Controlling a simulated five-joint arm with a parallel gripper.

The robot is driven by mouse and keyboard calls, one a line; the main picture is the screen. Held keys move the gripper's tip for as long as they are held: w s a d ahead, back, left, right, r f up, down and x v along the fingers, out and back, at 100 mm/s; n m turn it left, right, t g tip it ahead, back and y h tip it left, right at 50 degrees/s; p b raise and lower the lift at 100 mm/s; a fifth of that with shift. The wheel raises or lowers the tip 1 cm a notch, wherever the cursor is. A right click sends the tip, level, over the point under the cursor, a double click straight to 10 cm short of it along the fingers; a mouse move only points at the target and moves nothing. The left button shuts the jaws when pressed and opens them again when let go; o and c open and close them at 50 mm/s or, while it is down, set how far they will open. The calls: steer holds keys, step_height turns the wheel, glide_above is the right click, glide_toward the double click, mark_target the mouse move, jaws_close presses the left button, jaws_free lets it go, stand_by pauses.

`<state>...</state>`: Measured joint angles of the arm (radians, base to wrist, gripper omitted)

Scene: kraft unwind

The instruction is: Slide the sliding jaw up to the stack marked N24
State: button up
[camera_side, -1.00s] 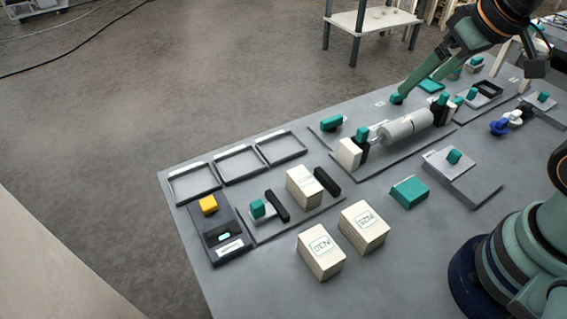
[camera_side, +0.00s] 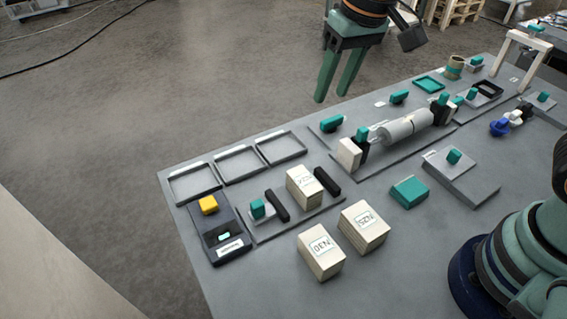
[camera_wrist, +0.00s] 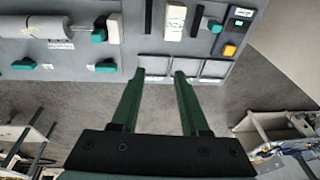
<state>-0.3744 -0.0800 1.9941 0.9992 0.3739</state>
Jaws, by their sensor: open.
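The sliding jaw is a black bar (camera_side: 277,205) with a teal knob (camera_side: 258,208) on a small grey carriage. It stands left of the cream stack marked N24 (camera_side: 303,188), with a narrow gap between them. A second black bar (camera_side: 327,181) stands close to the stack's other side. In the wrist view, the sliding jaw (camera_wrist: 196,20), the stack (camera_wrist: 175,22) and the other bar (camera_wrist: 148,17) show at the top. My gripper (camera_side: 332,97) is open and empty, raised near the table's far edge. Its two fingers (camera_wrist: 160,73) point toward the trays in the wrist view.
Two loose cream stacks, N30 (camera_side: 321,252) and N25 (camera_side: 364,227), stand in front. A dark box with a yellow button (camera_side: 208,204) is left of the jaw. Empty trays (camera_side: 239,164) line the far edge. A grey roll (camera_side: 405,127) lies to the right.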

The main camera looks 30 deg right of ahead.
steer(key=a+f+g, duration=0.1)
steer(key=a+f, duration=0.2)
steer(key=a, duration=0.4)
steer(key=g+h, duration=0.1)
glide_toward(257, 203)
step_height(257, 203, down, 10)
steer(key=shift+w+f, duration=0.15)
steer(key=shift+f, duration=0.1)
jaws_close()
steer(key=shift+d, duration=1.7)
jaws_free()
